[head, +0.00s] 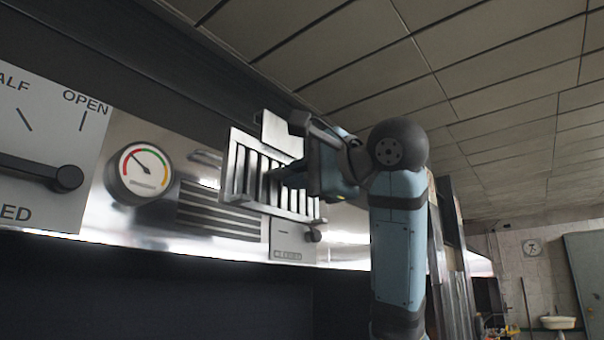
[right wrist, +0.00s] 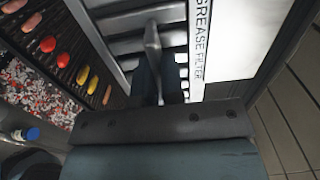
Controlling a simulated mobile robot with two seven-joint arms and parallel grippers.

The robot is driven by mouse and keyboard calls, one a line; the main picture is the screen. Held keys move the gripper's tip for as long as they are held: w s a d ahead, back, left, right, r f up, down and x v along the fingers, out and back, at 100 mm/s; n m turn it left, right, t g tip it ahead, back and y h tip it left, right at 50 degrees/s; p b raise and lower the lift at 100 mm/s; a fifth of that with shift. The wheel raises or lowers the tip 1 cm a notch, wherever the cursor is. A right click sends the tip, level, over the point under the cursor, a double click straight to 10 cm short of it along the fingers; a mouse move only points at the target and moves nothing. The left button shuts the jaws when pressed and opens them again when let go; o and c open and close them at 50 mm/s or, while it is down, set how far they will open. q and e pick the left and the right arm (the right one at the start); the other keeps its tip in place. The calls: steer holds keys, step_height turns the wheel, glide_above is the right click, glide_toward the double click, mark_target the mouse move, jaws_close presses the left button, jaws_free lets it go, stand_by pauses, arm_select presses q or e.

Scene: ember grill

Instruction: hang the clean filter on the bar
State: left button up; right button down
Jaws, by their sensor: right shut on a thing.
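The filter (head: 237,178) is a pale metal frame with upright slats. In the head view it is held up in front of the steel hood, tilted slightly. My right gripper (head: 287,172) is shut on it from the right side. In the right wrist view the slats (right wrist: 130,22) lie under the gripper finger, and a white strip (right wrist: 200,60) lettered GREASE FILTER runs beside them. The fingertips are partly hidden among the slats. I cannot clearly make out the bar. My left gripper is not in view.
A round gauge (head: 140,173) and a lever plate (head: 35,140) are on the hood at left. Dark vent slots (head: 212,214) lie behind the filter. In the wrist view, food lies on a grill over glowing coals (right wrist: 40,85), near a blue-capped bottle (right wrist: 32,134).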

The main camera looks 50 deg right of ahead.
steer(key=shift+w+a, duration=0.15)
steer(key=shift+w, duration=1.4)
steer(key=w, duration=0.3)
steer(key=w+p, duration=0.1)
steer(key=w, duration=0.3)
steer(key=w+a+f+p, duration=0.1)
steer(key=w, duration=0.3)
steer(key=shift+w+f, duration=0.1)
steer(key=shift+w, duration=0.05)
steer(key=shift+d+f+b, duration=0.1)
steer(key=shift+f+b, duration=0.2)
steer(key=shift+f, duration=0.1)
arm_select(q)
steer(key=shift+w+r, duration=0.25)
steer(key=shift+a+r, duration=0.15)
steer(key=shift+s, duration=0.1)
arm_select(e)
steer(key=c, duration=1.2)
jaws_free()
steer(key=shift+o, duration=0.2)
